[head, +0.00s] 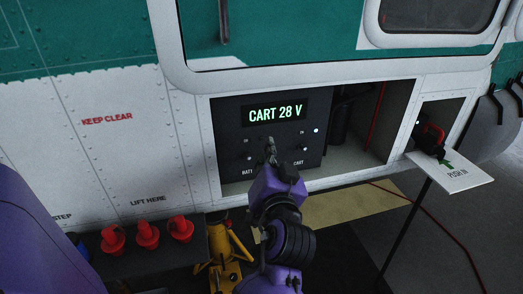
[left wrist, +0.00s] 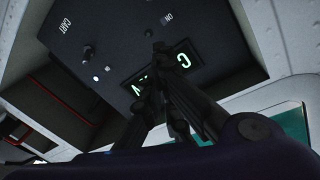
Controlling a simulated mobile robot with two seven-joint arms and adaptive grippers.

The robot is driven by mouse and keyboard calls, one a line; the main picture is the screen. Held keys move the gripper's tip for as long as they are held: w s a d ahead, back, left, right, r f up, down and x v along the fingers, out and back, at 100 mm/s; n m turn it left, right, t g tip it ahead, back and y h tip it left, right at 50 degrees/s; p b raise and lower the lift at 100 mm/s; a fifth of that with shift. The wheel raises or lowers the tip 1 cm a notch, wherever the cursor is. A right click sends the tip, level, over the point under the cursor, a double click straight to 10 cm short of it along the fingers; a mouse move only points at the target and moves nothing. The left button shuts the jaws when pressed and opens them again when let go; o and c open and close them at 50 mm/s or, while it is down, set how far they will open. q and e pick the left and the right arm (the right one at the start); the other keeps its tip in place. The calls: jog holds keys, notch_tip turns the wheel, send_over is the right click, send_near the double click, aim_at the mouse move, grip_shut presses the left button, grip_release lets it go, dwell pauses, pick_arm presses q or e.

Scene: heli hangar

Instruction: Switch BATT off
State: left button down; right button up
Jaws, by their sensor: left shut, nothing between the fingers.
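The dark switch panel (head: 232,118) sits in an open bay in the helicopter's side. Its green display (head: 276,114) reads "CART 28 V". The BATT switch (head: 249,157) is a small toggle at the panel's lower left, above the BATT label; I cannot tell which way it points. The CART switch (head: 305,149) is to the right, with a lit white lamp (head: 316,130) above it. My left gripper (head: 270,145) is shut and empty in front of the panel, between the two switches. In the left wrist view its fingertips (left wrist: 158,48) partly cover the display (left wrist: 160,75). My right gripper is not in view.
A small open hatch at the right holds a red-handled plug (head: 432,136) above a lowered "PUSH IN" flap (head: 456,175). A red cable runs over the floor. Red caps (head: 147,234) and a yellow jack (head: 228,250) stand below the bay. The bay's right part has free room.

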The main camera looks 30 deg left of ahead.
aim_at(262, 127)
pick_arm(q)
jog(key=p+x, duration=0.1)
jog(key=x, duration=0.8)
jog(key=shift+w+a+r, duration=0.1)
jog(key=shift+w+a, duration=0.15)
jog(key=shift+w, duration=0.05)
jog(key=s+f, duration=0.2)
jog(key=f, duration=0.1)
jog(key=shift+a, duration=0.1)
jog(key=shift+s+f, duration=0.15)
jog(key=shift+f, duration=0.15)
jog(key=shift+f, duration=0.1)
